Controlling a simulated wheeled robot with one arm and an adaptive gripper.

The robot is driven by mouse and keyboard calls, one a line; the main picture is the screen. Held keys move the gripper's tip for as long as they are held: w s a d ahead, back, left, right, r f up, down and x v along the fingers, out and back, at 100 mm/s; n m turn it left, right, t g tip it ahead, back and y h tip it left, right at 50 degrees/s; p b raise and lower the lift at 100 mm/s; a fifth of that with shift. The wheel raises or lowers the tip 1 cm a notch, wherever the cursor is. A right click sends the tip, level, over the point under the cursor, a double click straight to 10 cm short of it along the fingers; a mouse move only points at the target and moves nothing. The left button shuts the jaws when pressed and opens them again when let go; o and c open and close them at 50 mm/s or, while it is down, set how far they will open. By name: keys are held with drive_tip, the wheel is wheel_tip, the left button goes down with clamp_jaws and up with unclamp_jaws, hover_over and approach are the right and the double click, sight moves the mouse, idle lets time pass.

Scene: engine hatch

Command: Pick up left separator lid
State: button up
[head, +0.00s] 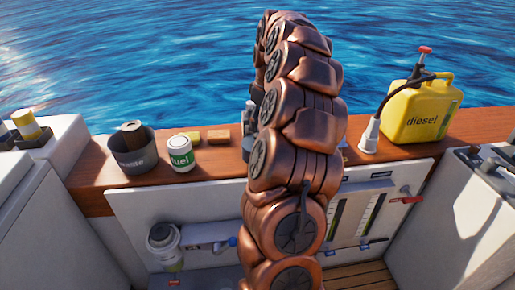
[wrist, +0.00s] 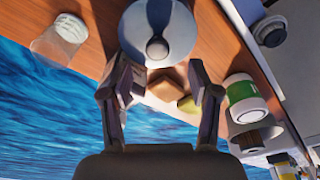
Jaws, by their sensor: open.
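The left separator (head: 168,262) is mounted on the white panel at lower left in the head view. Its round grey lid (head: 161,234) is on top. What looks like the same lid (wrist: 270,31) shows near the upper right corner of the wrist view. My gripper (wrist: 164,92) is open, with nothing between its fingers. It is apart from the lid, over the wooden ledge near two small blocks (wrist: 166,88).
A round blue-grey object with a knob (wrist: 158,48) is just beyond my fingers. A clear jar (wrist: 57,42) is at left in the wrist view.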

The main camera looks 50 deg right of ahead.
drive_tip(key=shift+w+d+f, duration=0.1)
drive_tip(key=shift+w+f, duration=0.05)
drive_tip(key=shift+f, duration=0.95)
drive_tip(key=shift+w+f, duration=0.15)
drive_tip(key=shift+f, duration=0.9)
drive_tip(key=shift+w+d+f, duration=0.1)
drive_tip(key=shift+w+f, duration=0.05)
drive_tip(key=shift+f, duration=0.95)
clamp_jaws()
